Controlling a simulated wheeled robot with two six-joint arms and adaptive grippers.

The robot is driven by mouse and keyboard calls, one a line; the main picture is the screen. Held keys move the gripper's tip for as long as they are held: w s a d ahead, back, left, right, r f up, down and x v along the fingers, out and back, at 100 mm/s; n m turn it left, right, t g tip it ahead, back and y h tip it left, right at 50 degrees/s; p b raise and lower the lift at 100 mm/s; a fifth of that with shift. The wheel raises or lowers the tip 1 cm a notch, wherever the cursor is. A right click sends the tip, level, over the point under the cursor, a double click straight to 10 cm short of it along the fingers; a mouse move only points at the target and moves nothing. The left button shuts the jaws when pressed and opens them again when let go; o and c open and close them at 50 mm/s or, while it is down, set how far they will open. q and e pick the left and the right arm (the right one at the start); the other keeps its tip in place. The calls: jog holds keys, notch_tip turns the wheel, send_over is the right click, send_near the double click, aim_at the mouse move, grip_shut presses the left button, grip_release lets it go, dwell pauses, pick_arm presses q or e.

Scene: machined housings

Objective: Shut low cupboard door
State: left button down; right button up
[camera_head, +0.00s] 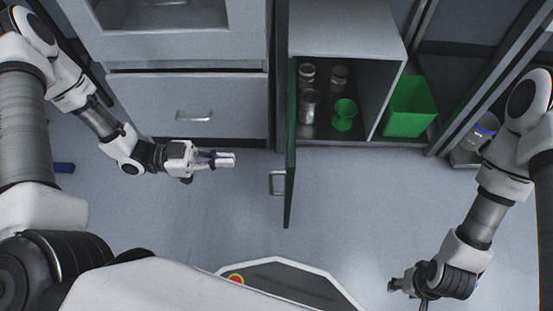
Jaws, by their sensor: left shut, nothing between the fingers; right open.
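The low cupboard (348,28) stands at the upper middle of the head view, with its front open. Its door (290,190) stands swung out toward me, seen nearly edge-on, with a green edge. The door's handle (277,183) is on its left face. My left gripper (234,160) is shut and empty, to the left of the door and apart from the handle, pointing right. My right gripper (393,286) is open and empty at the lower right, away from the door. Its fingertips are small and partly hidden by the wrist.
A green bin (408,108) stands right of the cupboard. A drawer unit (235,98) stands left. Free floor (350,215) lies in front of the cupboard.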

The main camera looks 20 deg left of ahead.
pick_arm(q)
jog(key=b+x, duration=0.5)
jog(key=x, duration=0.6)
jog(key=shift+d, duration=0.2)
jog(key=shift+f, duration=0.15)
